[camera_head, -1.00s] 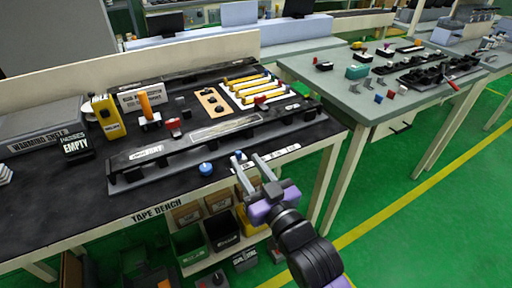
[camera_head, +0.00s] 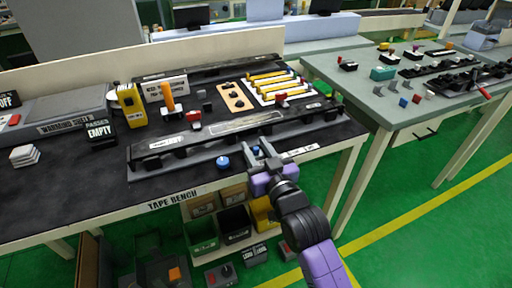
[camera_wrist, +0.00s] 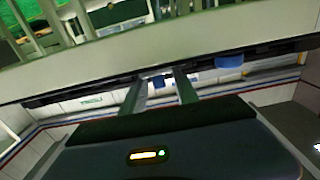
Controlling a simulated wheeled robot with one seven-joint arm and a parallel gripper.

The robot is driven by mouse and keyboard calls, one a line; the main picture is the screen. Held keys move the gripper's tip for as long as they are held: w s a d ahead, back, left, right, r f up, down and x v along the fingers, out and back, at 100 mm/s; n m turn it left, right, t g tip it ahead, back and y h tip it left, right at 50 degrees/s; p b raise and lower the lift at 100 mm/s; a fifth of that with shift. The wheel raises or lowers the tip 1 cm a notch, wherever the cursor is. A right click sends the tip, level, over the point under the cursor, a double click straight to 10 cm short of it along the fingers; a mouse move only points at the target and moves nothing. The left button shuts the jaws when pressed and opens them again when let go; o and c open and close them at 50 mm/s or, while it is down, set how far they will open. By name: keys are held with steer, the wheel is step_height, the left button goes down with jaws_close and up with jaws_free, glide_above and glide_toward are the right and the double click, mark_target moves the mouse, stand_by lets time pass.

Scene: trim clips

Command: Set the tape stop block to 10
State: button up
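A small blue block (camera_head: 256,150), which may be the tape stop block, sits at the front edge of the tape bench (camera_head: 80,182). A larger round blue knob (camera_head: 222,162) is to its left. My gripper (camera_head: 257,147) is open, its two fingers apart at the small blue block. In the wrist view, the small blue block (camera_wrist: 158,81) shows between the fingers (camera_wrist: 160,84), and the blue knob (camera_wrist: 229,61) is to the right. I cannot tell whether the fingers touch the block. A white label strip (camera_head: 300,150) is partly hidden by my gripper; its numbers are unreadable.
A long dark rail (camera_head: 165,160) runs along the bench front behind the knob. Red clips (camera_head: 193,115) and a yellow dispenser (camera_head: 131,105) stand farther back. Bins (camera_head: 235,222) are below the bench. A second grey table (camera_head: 385,100) is at the right.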

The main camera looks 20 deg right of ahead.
jaws_close()
stand_by(1.4)
